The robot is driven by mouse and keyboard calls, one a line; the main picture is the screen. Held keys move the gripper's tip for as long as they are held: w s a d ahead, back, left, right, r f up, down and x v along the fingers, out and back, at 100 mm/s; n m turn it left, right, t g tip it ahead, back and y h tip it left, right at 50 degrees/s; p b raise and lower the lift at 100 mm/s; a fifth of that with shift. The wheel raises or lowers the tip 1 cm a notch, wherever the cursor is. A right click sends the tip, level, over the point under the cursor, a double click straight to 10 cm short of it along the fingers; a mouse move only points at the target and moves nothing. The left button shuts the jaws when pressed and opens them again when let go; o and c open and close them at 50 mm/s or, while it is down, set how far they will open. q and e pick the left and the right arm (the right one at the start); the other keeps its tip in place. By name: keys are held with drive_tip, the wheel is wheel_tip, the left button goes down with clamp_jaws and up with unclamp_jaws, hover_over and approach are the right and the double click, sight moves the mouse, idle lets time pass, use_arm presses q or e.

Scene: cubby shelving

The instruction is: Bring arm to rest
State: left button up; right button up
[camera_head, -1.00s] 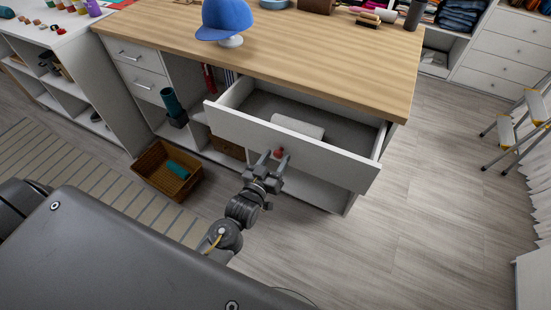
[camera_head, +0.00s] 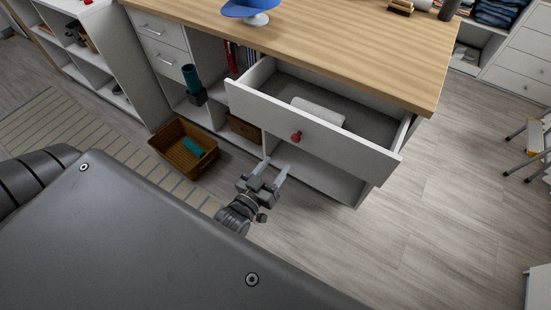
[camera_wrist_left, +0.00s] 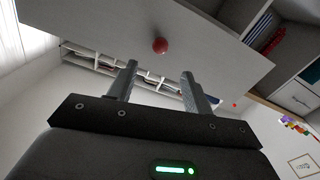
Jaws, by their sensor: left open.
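My left gripper (camera_head: 274,169) is open and empty in the head view, in front of and below the pulled-out drawer (camera_head: 345,143). The drawer has a white front with a round red knob (camera_head: 296,136). The gripper is apart from the knob. In the left wrist view the two fingers (camera_wrist_left: 158,84) stand well apart with nothing between them, and the red knob (camera_wrist_left: 160,45) shows beyond the fingertips. A white box-like object (camera_head: 318,111) lies inside the drawer. My right gripper is in neither view.
The wooden-topped counter (camera_head: 330,45) carries a blue cap (camera_head: 250,9) on a stand. A wicker basket (camera_head: 168,157) with a teal item stands on the floor at left. A step ladder (camera_head: 535,140) is at far right. The floor right of the counter is clear.

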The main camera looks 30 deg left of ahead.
use_arm(q)
drive_tip(key=s+f+m+g, duration=0.1)
drive_tip(key=s+f+g, duration=0.25)
drive_tip(key=f, duration=0.75)
drive_tip(key=s+f+m+g, duration=0.1)
drive_tip(key=s+f+g, duration=0.3)
drive_tip(key=f, duration=0.6)
drive_tip(key=s+f+m+g, duration=0.1)
drive_tip(key=s+f+g, duration=0.1)
drive_tip(key=s+f, duration=0.65)
drive_tip(key=s+a+f+g, duration=0.3)
drive_tip(key=s+a+f, duration=0.1)
drive_tip(key=s+f, duration=0.4)
drive_tip(key=s+a+f+m+g+y+p, duration=0.1)
drive_tip(key=s+a+f+g, duration=0.3)
drive_tip(key=s+f, duration=0.5)
drive_tip(key=shift+s, duration=0.45)
